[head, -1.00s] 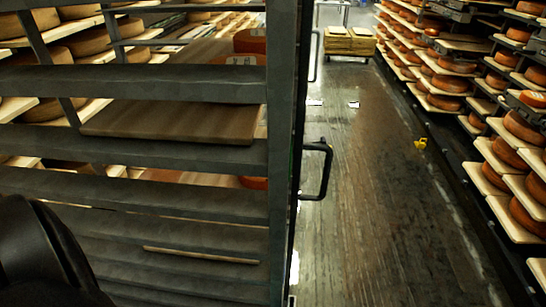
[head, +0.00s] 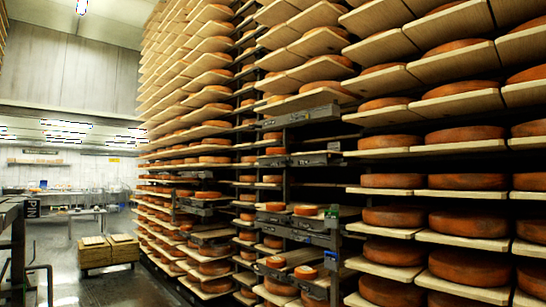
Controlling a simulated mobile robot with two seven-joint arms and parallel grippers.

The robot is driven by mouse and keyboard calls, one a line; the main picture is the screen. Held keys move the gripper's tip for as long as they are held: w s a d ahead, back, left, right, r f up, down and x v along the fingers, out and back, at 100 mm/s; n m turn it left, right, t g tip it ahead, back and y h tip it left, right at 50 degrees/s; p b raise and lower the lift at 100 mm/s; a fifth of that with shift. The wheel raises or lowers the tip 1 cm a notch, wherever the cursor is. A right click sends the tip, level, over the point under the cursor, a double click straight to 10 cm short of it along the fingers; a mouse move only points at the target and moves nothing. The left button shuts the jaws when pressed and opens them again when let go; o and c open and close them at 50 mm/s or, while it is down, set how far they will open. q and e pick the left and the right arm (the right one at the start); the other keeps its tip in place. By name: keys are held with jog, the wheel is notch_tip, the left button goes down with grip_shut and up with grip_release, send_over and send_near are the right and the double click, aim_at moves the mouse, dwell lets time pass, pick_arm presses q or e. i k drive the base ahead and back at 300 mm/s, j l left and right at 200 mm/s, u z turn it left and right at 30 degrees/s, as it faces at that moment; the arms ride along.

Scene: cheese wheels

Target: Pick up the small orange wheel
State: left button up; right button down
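Several small orange wheels sit on boards in a dark metal frame within the tall shelving, near the centre bottom of the head view. One small orange wheel (head: 305,272) lies on a low board, with another small wheel (head: 275,262) to its left. Higher up, a small orange wheel (head: 306,210) lies near a second one (head: 275,206). I cannot tell which of these the task means. Neither of my grippers shows in the head view, so their state is hidden.
Tall shelves of large orange-brown wheels (head: 466,221) fill the right side. Metal ledges (head: 300,236) stick out from the dark frame. A stack of wooden boards (head: 105,251) stands on the floor (head: 115,288). A grey rack (head: 12,215) is at the left edge. Floor between is clear.

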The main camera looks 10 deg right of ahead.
aim_at(271, 151)
jog(key=i+l, duration=0.1)
jog(key=l, duration=0.2)
jog(key=i+u, duration=0.1)
jog(key=u, duration=0.35)
jog(key=i+u, duration=0.1)
jog(key=u, duration=0.35)
jog(key=l+u, duration=0.15)
jog(key=u, duration=0.35)
jog(key=i+l+u, duration=0.15)
jog(key=l+u, duration=1.05)
jog(key=l, duration=0.15)
jog(key=l+u, duration=0.4)
jog(key=i+l+u, duration=0.25)
jog(key=l, duration=0.85)
jog(key=l+u, duration=0.2)
jog(key=l, duration=0.95)
jog(key=l+z, duration=0.2)
jog(key=l, duration=2.95)
jog(key=i+l+z, duration=0.15)
jog(key=l, duration=1.4)
jog(key=l+z, duration=0.15)
jog(key=z, duration=0.3)
jog(key=l+z, duration=0.15)
jog(key=z, duration=0.3)
jog(key=i+l+z, duration=0.1)
jog(key=z, duration=0.35)
jog(key=i+l+z, duration=0.1)
jog(key=z, duration=0.35)
jog(key=l+z, duration=0.15)
jog(key=z, duration=1.6)
